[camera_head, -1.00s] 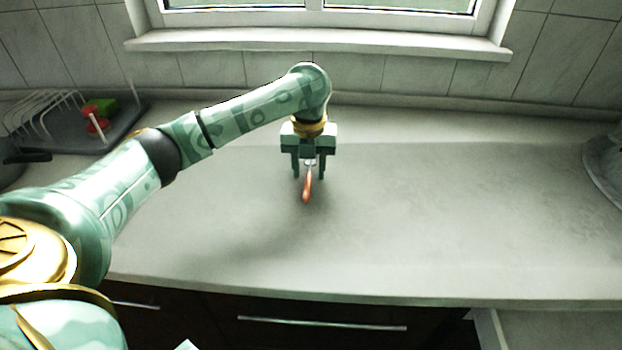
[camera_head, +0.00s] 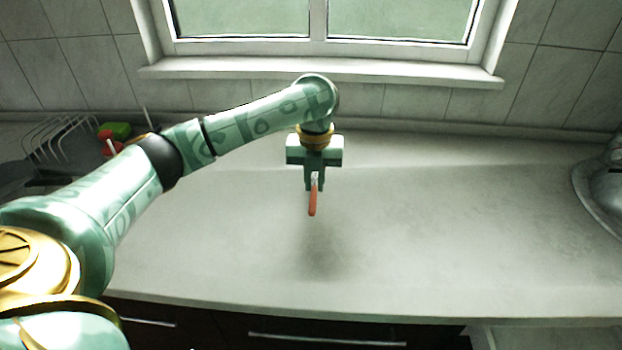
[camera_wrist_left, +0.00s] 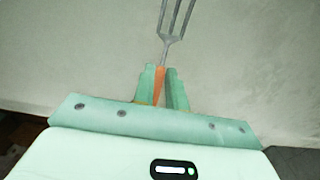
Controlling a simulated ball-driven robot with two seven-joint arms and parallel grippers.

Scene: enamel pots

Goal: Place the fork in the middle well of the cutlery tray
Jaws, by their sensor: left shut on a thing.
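The fork (camera_head: 313,202) has an orange handle and shows below my left gripper (camera_head: 314,186) in the head view. In the left wrist view the grey tines of the fork (camera_wrist_left: 172,39) point up and away from the fingers. My left gripper (camera_wrist_left: 160,75) is shut on the orange handle. A soft shadow lies on the counter, apart from the fork, so the fork is held above the surface. No cutlery tray shows in these frames. My right gripper is not in view.
The pale counter (camera_head: 450,220) is clear around and right of the gripper. A dish rack (camera_head: 55,140) with a green thing (camera_head: 116,130) and a red thing (camera_head: 113,147) stands at the left. A grey metal object (camera_head: 603,190) sits at the right edge. The window sill (camera_head: 320,70) is behind.

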